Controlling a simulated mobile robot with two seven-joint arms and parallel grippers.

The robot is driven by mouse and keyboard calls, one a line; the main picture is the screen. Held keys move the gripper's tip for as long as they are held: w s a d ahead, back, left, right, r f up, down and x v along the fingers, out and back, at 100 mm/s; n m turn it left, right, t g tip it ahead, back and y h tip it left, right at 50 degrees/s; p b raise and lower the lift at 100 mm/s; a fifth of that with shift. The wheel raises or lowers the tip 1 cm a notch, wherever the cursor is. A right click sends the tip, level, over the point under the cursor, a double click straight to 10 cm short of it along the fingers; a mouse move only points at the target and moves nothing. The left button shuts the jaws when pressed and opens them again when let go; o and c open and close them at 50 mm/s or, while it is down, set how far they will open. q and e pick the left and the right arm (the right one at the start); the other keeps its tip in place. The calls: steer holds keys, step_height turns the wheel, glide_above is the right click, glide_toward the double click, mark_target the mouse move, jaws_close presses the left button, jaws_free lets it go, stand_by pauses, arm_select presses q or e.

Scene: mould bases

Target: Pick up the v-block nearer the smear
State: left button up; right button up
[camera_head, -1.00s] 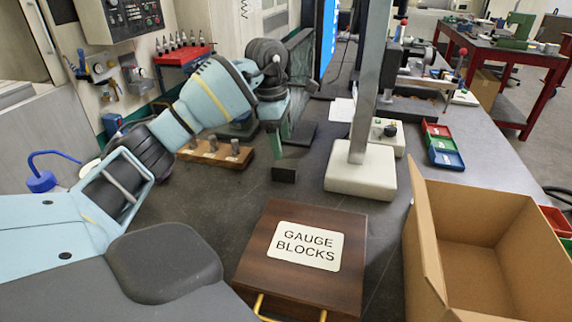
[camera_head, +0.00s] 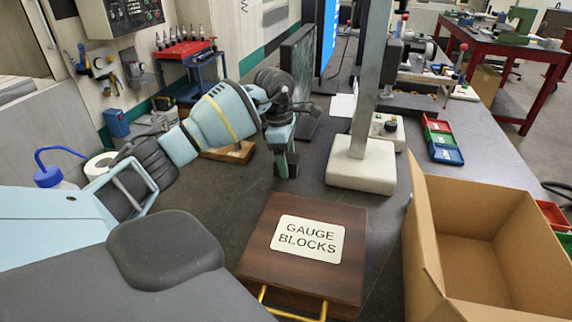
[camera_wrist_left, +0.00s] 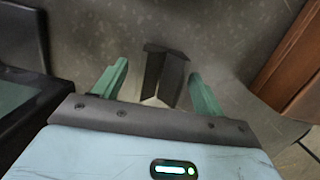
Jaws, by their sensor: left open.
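My left gripper (camera_head: 286,168) is open and points down at the grey table, behind the wooden box. In the left wrist view its two green fingers (camera_wrist_left: 158,72) stand apart, one on each side of a dark angular v-block (camera_wrist_left: 172,74). I see a gap between the block and each finger. In the head view the fingers and wrist mostly hide the block. A pale patch shows at the block's near side in the wrist view; I cannot tell whether it is the smear. I cannot make out a second v-block. My right gripper is out of view.
The wooden gauge-block box (camera_head: 350,274) stands in front of the gripper, with an open cardboard box (camera_head: 424,232) to its right. A stand with a pale base (camera_head: 362,172) and metal post is close to the gripper's right. A wooden rack (camera_head: 229,155) lies left, partly behind my arm.

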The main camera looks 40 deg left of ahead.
arm_select(q)
steer(key=shift+f, duration=0.25)
steer(key=shift+c, duration=0.4)
steer(key=shift+r, duration=0.1)
jaws_close()
steer(key=shift+r, duration=0.1)
step_height(320, 180, up, 10)
stand_by(0.4)
